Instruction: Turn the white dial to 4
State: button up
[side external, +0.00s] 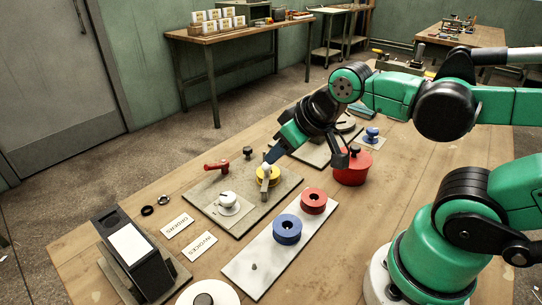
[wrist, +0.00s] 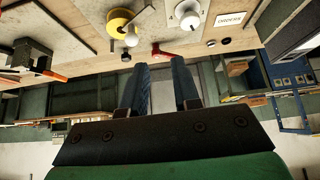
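The white dial (side external: 228,200) sits on a pale plate on the grey board (side external: 205,193), left of the yellow spool. It also shows at the top of the wrist view (wrist: 189,16).
A yellow spool (side external: 272,175), a white ball knob (side external: 267,168) and a red handle (side external: 216,166) stand close to the dial. A red pot (side external: 352,168) is to the right. Red (side external: 313,198) and blue (side external: 287,227) rings sit on a white strip in front. A black stand (side external: 135,255) is at left.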

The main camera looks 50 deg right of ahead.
aim_at(229, 196)
jog(key=o, duration=0.3)
jog(key=shift+w+a+r+n, duration=0.15)
jog(key=shift+w+n, duration=0.1)
jog(key=shift+n, duration=0.05)
jog(key=shift+o, duration=1.4)
jog(key=w+n+g, duration=0.1)
jog(key=n, duration=0.1)
jog(key=w+a+n+g, duration=0.1)
jog(key=w+n, duration=0.1)
jog(key=w+a+f+n+g, duration=0.1)
jog(key=n, duration=0.1)
jog(key=shift+w+a+n+g, duration=0.15)
jog(key=shift+w+n+g, duration=0.15)
jog(key=shift+n+g, duration=0.1)
jog(key=w+f+n+g, duration=0.1)
jog(key=w+a+f+n+g, duration=0.1)
jog(key=n, duration=0.1)
jog(key=w+a+f+n+g, duration=0.1)
jog(key=f+n, duration=0.1)
jog(key=shift+w+a, duration=0.1)
jog(key=shift+w, duration=0.05)
jog(key=shift+w+a+f+n, duration=0.1)
jog(key=shift+f+n, duration=0.4)
jog(key=shift+f, duration=2.6)
grip_shut()
